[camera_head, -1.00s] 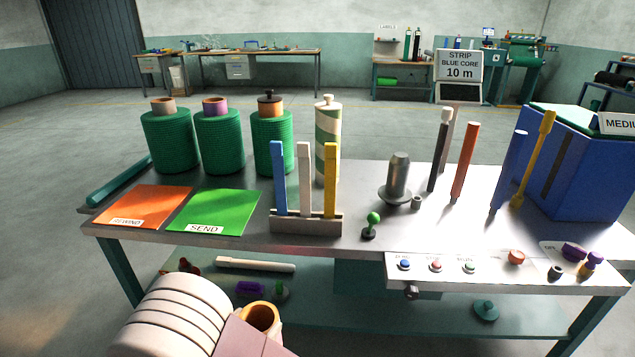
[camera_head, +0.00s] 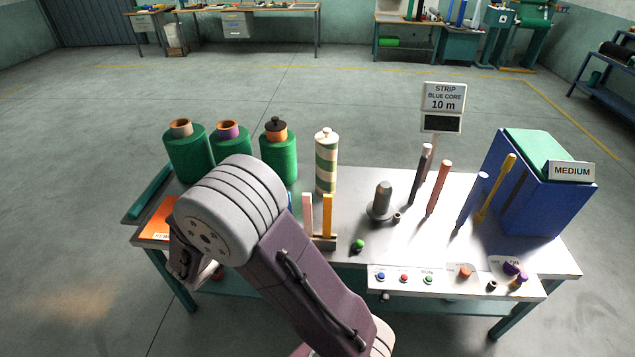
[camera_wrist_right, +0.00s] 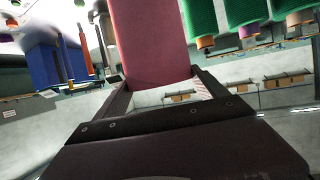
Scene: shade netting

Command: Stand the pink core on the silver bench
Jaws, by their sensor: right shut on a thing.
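The pink core (camera_wrist_right: 150,40) fills the upper middle of the right wrist view, with its far end cut off by the frame. My right gripper (camera_wrist_right: 160,80) is shut on it, one finger on each side. In the head view my right arm reaches up and left over the bench's left part. Its wrist hides most of the gripper, and I cannot make out the core there. The silver bench (camera_head: 415,243) stands across the middle of the head view, with the core held apart from any clear contact I can see. My left gripper is not in view.
Several green rolls (camera_head: 187,160) stand at the back left, beside a striped post (camera_head: 326,165). A strip rack (camera_head: 323,242), grey spindle (camera_head: 383,200), leaning rods (camera_head: 438,190) and blue box (camera_head: 535,200) occupy the bench. A button panel (camera_head: 445,284) lines the front right.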

